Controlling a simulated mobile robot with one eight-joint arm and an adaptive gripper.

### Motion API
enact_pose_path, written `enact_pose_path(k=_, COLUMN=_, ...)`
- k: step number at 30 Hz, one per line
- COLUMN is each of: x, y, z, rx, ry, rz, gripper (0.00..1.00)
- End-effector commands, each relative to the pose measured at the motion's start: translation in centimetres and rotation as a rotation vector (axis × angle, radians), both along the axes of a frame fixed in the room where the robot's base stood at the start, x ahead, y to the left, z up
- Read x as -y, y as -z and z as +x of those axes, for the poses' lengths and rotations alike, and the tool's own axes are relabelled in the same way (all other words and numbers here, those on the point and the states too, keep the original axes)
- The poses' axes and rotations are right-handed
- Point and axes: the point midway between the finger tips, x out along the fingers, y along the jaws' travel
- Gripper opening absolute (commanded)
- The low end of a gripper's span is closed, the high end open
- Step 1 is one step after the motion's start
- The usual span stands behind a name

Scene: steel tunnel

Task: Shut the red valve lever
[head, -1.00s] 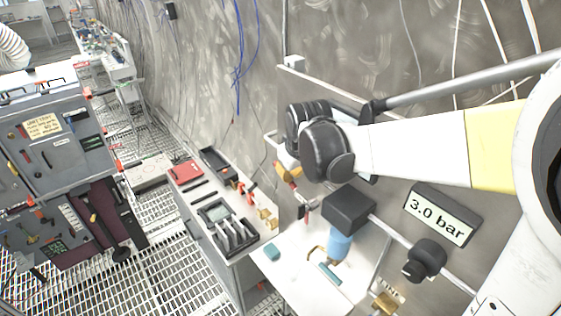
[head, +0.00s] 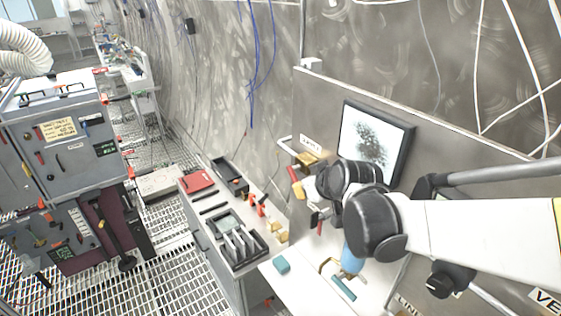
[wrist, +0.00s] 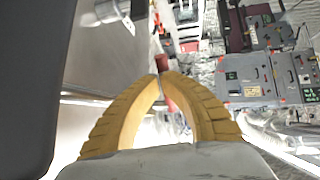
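The red valve lever (head: 294,174) hangs tilted from a brass valve (head: 308,160) on the grey panel, below a small label. My gripper (head: 299,188) is at the lever's lower end, mostly hidden behind my dark wrist joints. In the wrist view, the yellow fingers of my gripper (wrist: 164,78) come close together at their tips. The red end of the lever (wrist: 162,62) shows at the tips and appears pinched between them. The brass valve shows at the upper left of the wrist view (wrist: 122,20).
A dark-framed screen (head: 372,145) is on the panel right of the valve. A second, smaller red handle (head: 316,220) sits lower down. A black knob (head: 443,280) is at lower right. A bench with a tray (head: 240,245) stands left.

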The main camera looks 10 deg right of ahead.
Motion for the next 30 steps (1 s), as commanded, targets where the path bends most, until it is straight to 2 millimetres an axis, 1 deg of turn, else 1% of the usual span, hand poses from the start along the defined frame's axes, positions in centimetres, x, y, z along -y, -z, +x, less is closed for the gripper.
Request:
enact_pose_path(k=1, x=0.0, y=0.7, z=0.1, rx=0.01, ry=0.0, rz=0.004, gripper=0.0)
enact_pose_path(k=12, x=-0.4, y=2.1, z=1.1, rx=0.005, ry=-0.001, rz=0.002, gripper=0.0)
enact_pose_path(k=21, x=-0.8, y=2.8, z=2.0, rx=0.004, ry=-0.001, rz=0.002, gripper=0.0)
enact_pose_path(k=30, x=-1.0, y=3.0, z=2.5, rx=0.004, ry=-0.002, rz=0.001, gripper=0.0)
